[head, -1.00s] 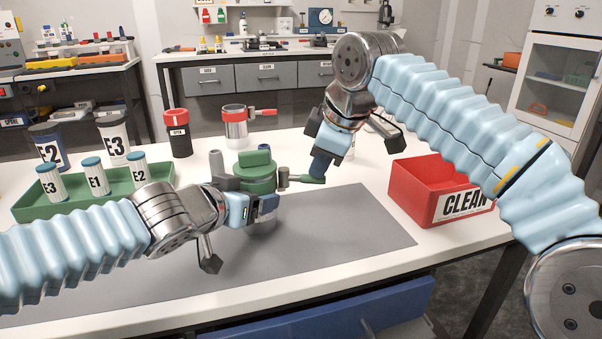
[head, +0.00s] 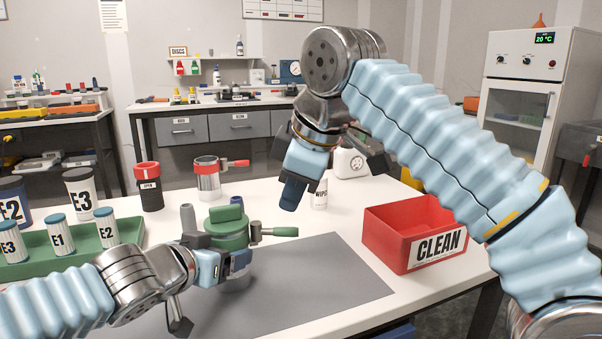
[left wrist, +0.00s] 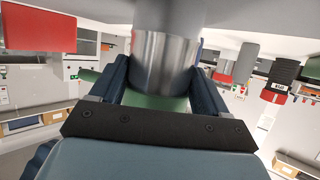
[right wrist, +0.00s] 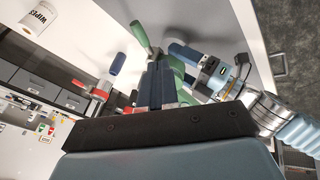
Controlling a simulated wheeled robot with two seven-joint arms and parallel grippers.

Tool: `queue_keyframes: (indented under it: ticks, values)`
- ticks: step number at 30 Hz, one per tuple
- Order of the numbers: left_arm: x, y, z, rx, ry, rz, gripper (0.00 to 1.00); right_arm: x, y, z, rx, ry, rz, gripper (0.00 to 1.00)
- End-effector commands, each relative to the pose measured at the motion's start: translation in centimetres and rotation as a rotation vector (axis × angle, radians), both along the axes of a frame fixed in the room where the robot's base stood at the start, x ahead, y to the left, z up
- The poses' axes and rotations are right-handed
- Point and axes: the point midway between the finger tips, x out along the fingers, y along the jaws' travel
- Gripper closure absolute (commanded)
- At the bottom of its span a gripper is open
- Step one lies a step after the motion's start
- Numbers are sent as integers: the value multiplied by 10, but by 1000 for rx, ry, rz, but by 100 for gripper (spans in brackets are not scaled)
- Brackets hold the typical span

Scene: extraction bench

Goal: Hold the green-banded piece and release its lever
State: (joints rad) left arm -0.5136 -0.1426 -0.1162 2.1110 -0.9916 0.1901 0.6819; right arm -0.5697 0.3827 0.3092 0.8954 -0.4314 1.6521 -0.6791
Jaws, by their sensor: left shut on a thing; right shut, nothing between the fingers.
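The green-banded piece (head: 226,226) stands upright on the grey mat, a metal body with a green band and green top. Its lever (head: 278,232), with a green grip, sticks out to the right. My left gripper (head: 238,262) is shut on the piece from the front left; in the left wrist view its fingers clasp the metal body (left wrist: 166,62). My right gripper (head: 293,192) is shut and empty, raised above and to the right of the lever, apart from it. The right wrist view shows its closed fingers (right wrist: 160,88) with the lever's green grip (right wrist: 141,36) beyond.
A red CLEAN bin (head: 412,240) stands at the right. A red-banded piece (head: 207,178) and a black-and-red container (head: 148,186) stand behind. A green tray (head: 128,238) with labelled bottles is at the left. A wipes canister (head: 320,192) stands behind my right gripper. The mat's right part is clear.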

Motion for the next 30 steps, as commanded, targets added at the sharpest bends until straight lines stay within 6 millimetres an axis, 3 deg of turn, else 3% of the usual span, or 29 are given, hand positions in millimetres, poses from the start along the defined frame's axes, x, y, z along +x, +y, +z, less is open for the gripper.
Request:
queue_keyframes:
  ticks: [6, 13, 20, 30]
  values:
    - [0, 0, 0, 0, 0, 0, 64, -11, -9, 31, 1, -3, 1, 100]
    - [0, 0, 0, 0, 0, 0, 64, -17, -12, 38, -28, -11, 13, 100]
    - [0, 0, 0, 0, 0, 0, 64, -26, -7, 11, -318, -149, 147, 100]
    - [0, 0, 0, 0, 1, 0, 64, -60, 4, -35, -1051, -551, 598, 100]
